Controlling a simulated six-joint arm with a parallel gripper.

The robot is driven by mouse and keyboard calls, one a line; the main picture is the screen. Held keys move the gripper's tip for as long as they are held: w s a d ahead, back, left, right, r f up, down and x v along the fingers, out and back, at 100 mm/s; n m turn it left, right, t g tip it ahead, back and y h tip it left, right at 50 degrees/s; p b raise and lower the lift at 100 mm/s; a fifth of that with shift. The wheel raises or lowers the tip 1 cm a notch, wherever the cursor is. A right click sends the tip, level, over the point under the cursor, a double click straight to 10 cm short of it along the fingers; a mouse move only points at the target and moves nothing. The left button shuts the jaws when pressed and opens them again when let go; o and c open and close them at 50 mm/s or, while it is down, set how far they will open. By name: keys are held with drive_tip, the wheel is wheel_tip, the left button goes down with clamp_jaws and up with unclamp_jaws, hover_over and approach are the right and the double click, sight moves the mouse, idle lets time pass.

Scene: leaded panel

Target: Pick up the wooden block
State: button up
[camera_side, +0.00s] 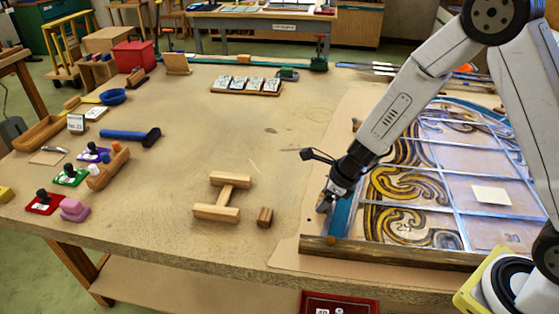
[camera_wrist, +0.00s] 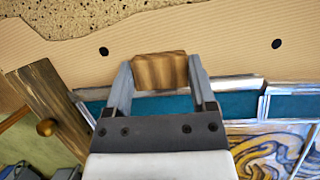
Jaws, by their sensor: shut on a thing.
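The wooden block (camera_wrist: 160,71) is a small brown piece with striped grain, held between the two fingertips in the wrist view. My gripper (camera_wrist: 160,75) is shut on it, one finger on each short end. In the side view my gripper (camera_side: 327,198) is low over the left edge of the leaded panel (camera_side: 400,180), by a blue glass strip (camera_side: 342,217). The block (camera_side: 323,205) shows there only as a small brown patch at the fingertips. I cannot tell if it touches the surface below.
Another small wooden block (camera_side: 265,217) lies on the table beside an H-shaped wooden piece (camera_side: 222,196). A wooden bar (camera_side: 390,252) with a round peg (camera_side: 330,240) edges the panel's front. Stamps and a hammer (camera_side: 130,135) lie at left.

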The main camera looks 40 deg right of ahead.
drive_tip(key=shift+r, duration=0.25)
wheel_tip(320, 180, up, 10)
drive_tip(key=shift+f, duration=0.25)
idle(0.7)
idle(0.5)
drive_tip(key=s+d+r+m, duration=0.1)
drive_tip(key=s+d+r, duration=0.2)
drive_tip(key=s+d, duration=0.3)
drive_tip(key=shift+s+d, duration=0.35)
drive_tip(key=shift+d, duration=0.55)
drive_tip(key=shift+w, duration=0.1)
